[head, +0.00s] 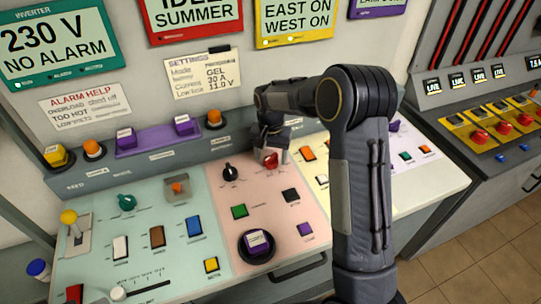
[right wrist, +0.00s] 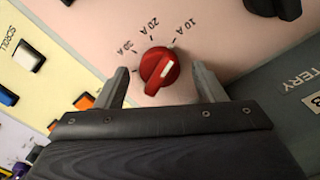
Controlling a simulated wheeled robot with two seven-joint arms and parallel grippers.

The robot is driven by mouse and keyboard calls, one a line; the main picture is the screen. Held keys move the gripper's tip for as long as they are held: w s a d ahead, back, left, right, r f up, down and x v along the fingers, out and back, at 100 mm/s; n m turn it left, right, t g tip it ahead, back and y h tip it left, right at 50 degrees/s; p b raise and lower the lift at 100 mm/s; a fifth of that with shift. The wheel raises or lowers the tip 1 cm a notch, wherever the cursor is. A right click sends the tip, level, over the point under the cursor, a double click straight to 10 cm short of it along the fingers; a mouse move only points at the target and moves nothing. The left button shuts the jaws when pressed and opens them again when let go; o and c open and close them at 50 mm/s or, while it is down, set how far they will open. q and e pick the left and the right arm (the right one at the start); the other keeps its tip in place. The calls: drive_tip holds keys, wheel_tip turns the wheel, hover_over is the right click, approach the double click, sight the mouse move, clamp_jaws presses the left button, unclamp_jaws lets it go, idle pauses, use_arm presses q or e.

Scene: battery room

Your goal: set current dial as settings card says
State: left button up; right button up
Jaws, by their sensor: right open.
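The settings card (head: 201,73) hangs on the wall panel in the head view. Its small print shows GEL, a current that looks like 30 A, and 11.0 V. The red current dial (right wrist: 158,70) sits on the pink panel in the right wrist view, with 10 A, 20 A and 30 A marked around it. Its raised ridge slants from lower left to upper right; I cannot tell which end points. My right gripper (right wrist: 161,82) is open, one finger on each side of the dial, with visible gaps. The dial also shows in the head view (head: 270,159), partly behind my gripper.
A black knob (head: 230,172) stands left of the red dial on the pink panel. Green (head: 239,211) and black (head: 291,195) buttons are close in front. A shelf with colored buttons (head: 150,139) runs along the back. Another console (head: 490,120) stands at the right.

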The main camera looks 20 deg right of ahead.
drive_tip(key=shift+f, duration=0.5)
drive_tip(key=shift+c, duration=0.4)
drive_tip(key=c, duration=0.9)
